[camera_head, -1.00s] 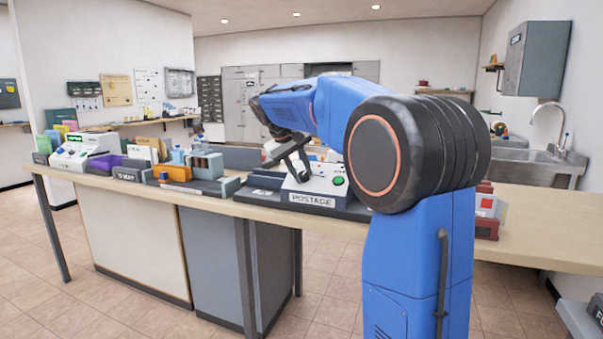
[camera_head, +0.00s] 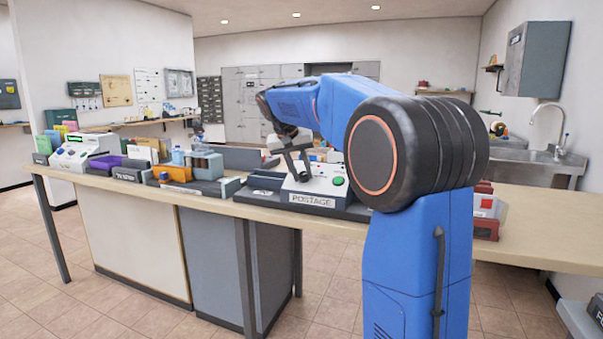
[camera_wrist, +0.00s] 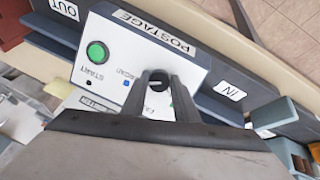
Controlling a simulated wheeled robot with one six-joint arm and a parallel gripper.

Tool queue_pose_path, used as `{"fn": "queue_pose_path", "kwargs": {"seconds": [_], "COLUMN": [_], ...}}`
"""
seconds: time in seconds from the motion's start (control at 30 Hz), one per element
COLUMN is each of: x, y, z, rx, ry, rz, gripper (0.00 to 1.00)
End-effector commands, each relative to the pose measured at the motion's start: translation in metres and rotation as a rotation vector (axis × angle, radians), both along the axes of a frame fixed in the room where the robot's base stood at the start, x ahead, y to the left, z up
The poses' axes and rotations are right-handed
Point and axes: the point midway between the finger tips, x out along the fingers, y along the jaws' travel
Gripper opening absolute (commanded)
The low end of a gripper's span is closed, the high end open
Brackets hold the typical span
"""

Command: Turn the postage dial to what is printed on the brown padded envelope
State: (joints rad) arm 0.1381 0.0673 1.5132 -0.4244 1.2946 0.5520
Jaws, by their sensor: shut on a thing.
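The white postage machine (camera_head: 322,186), labelled POSTAGE, stands on the counter with a green button on its sloped face. In the wrist view the machine (camera_wrist: 122,62) appears tilted, with the green START button (camera_wrist: 97,52) and small printed words on its face. My gripper (camera_head: 299,174) reaches down onto this face. In the wrist view my gripper (camera_wrist: 160,78) is shut on the dark postage dial (camera_wrist: 158,84). The fingers hide most of the dial, so its setting cannot be read. I cannot make out the brown padded envelope in either view.
An IN label (camera_wrist: 230,91) and an OUT label (camera_wrist: 64,8) flank the machine. A grey holder (camera_head: 207,165) and other desk items stand on the counter to the left. A red box (camera_head: 486,215) stands to the right; bare counter (camera_head: 545,235) lies beyond it.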

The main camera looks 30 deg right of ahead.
Motion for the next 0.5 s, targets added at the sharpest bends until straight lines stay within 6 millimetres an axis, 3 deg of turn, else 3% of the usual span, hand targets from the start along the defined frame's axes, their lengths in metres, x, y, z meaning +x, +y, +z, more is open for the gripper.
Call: {"fn": "queue_pose_path", "kwargs": {"seconds": [0.37,0.4,0.5], "x": [0.0000,0.0000,0.0000], "y": [0.0001,0.0001,0.0001], "z": [0.0002,0.0002,0.0002], "rx": [0.002,0.001,0.001], "ry": [-0.002,-0.002,-0.002], "rz": [-0.003,-0.002,-0.002], "gripper": [0.05,0.35,0.35]}}
